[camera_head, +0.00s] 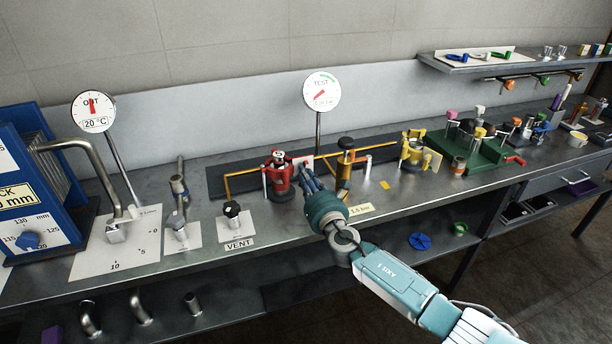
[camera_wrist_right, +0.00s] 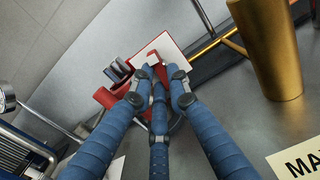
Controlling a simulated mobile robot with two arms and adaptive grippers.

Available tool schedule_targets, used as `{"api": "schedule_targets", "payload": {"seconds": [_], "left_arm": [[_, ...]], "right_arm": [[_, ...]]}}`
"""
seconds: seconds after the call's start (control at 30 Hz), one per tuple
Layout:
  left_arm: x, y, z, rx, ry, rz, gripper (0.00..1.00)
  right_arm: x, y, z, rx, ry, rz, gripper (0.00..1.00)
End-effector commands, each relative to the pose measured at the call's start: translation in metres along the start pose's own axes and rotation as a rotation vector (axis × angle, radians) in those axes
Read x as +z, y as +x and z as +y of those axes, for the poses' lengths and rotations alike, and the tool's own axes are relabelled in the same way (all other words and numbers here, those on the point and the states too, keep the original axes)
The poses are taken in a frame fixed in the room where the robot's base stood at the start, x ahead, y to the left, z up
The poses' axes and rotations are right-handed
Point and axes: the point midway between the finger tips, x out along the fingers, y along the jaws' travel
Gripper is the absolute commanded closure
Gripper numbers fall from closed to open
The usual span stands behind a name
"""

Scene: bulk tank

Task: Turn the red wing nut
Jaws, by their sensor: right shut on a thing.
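The red fitting (camera_head: 279,180) with a dark and white top stands on the bench, left of the brass cylinder. My right gripper (camera_head: 308,172) reaches in from the front right, its blue fingers beside the fitting. In the right wrist view the three fingers of my right gripper (camera_wrist_right: 158,82) close together around a small red part, the red wing nut (camera_wrist_right: 162,73), in front of a white plate (camera_wrist_right: 165,53). The fingers hide much of the nut, so its wing angle is unclear. My left gripper is not in view.
A brass cylinder (camera_head: 344,170) stands close to the right of my gripper; it also shows in the wrist view (camera_wrist_right: 268,45). A round TEST gauge (camera_head: 321,91) rises behind. A yellow fitting (camera_head: 415,152) stands farther right. The VENT knob (camera_head: 232,210) is to the left.

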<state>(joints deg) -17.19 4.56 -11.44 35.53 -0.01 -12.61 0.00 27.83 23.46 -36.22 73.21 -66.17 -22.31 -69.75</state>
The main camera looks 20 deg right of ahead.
Motion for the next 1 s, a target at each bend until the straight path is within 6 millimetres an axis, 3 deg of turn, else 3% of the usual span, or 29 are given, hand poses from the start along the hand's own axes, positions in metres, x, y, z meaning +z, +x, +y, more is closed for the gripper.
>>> {"api": "schedule_targets", "payload": {"seconds": [0.5,0.53,0.63,1.0], "left_arm": [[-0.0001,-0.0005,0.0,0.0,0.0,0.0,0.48],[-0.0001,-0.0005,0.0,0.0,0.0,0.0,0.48],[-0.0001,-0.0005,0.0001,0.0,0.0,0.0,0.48],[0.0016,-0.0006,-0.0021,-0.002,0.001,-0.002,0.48]], "right_arm": [[-0.0016,-0.0003,-0.0004,0.0,-0.021,0.002,1.0],[-0.0016,-0.0003,-0.0003,0.0,-0.021,0.002,0.82],[-0.0015,-0.0002,-0.0003,0.0,-0.021,0.002,0.65],[-0.001,-0.0043,-0.0004,0.0,-0.02,0.001,0.65]]}}
